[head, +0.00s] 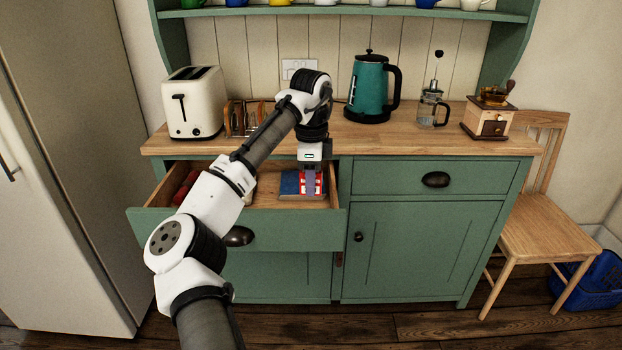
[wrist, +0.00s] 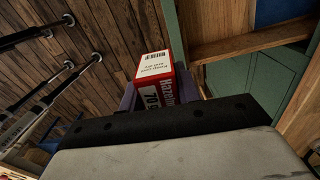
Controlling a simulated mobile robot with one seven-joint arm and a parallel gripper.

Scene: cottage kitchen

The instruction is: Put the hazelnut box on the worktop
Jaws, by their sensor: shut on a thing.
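The hazelnut box (head: 319,185) is red and white, with "Hazelnut" lettering and a barcode in the wrist view (wrist: 155,66). My gripper (head: 310,182) points down over the right part of the open drawer (head: 262,197) and is shut on the box. Its purple fingers lie along the box's sides. I cannot tell whether the box touches the drawer floor. The wooden worktop (head: 400,142) is just behind and above the drawer.
A blue item (head: 289,184) and a red item (head: 184,187) lie in the drawer. A toaster (head: 194,103), toast rack (head: 243,118), teal kettle (head: 368,88), French press (head: 431,106) and coffee grinder (head: 489,118) stand on the worktop. Its front middle is clear.

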